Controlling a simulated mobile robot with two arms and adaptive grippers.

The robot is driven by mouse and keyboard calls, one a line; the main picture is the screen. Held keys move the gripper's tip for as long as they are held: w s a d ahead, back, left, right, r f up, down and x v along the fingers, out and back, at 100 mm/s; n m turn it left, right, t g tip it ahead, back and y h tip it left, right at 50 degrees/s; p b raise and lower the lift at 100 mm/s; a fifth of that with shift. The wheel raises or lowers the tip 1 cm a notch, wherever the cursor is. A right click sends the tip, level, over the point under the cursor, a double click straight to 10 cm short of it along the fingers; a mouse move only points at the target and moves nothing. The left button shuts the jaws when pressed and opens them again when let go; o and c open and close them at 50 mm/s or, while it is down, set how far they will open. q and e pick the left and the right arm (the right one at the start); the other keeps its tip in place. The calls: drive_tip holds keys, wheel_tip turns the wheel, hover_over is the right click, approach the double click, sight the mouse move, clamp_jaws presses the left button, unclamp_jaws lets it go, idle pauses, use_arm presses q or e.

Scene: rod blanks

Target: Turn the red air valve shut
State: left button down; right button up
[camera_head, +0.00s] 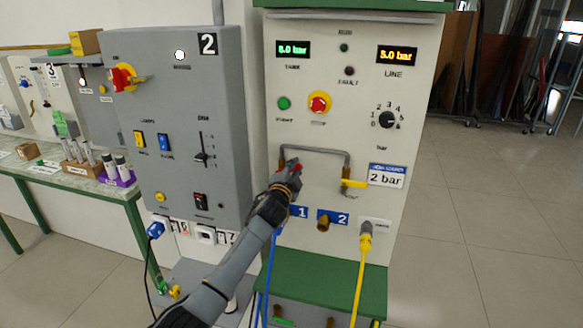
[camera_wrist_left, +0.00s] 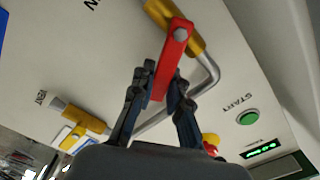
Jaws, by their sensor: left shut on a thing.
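The red air valve lever (camera_wrist_left: 172,62) sits on a brass valve body (camera_wrist_left: 196,42) in the left wrist view. It stands at a steep angle across the body. In the head view only a little red of the lever (camera_head: 296,168) shows at the left leg of the grey pipe. My left gripper (camera_head: 291,170) is at the lever. In the left wrist view, its fingers (camera_wrist_left: 161,82) are shut on the lever, one on each side. The gripper hides most of the valve in the head view. My right gripper is not in view.
A red knob (camera_head: 319,102) and a green button (camera_head: 284,103) are above the pipe. Hose ports and a yellow hose (camera_head: 360,275) are below. A grey box (camera_head: 180,120) stands left.

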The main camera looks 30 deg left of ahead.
use_arm(q)
drive_tip(key=m, duration=0.1)
drive_tip(key=f+m, duration=0.1)
drive_tip(key=m, duration=0.1)
drive_tip(key=shift+d+f+b, duration=0.25)
drive_tip(key=shift+f+b, duration=0.05)
drive_tip(key=shift+b, duration=0.05)
drive_tip(key=shift+f+m, duration=0.5)
drive_tip(key=shift+m, duration=0.7)
drive_tip(key=c, duration=1.3)
unclamp_jaws()
drive_tip(key=shift+w, duration=0.1)
drive_tip(key=v, duration=1.2)
drive_tip(key=shift+d, duration=0.1)
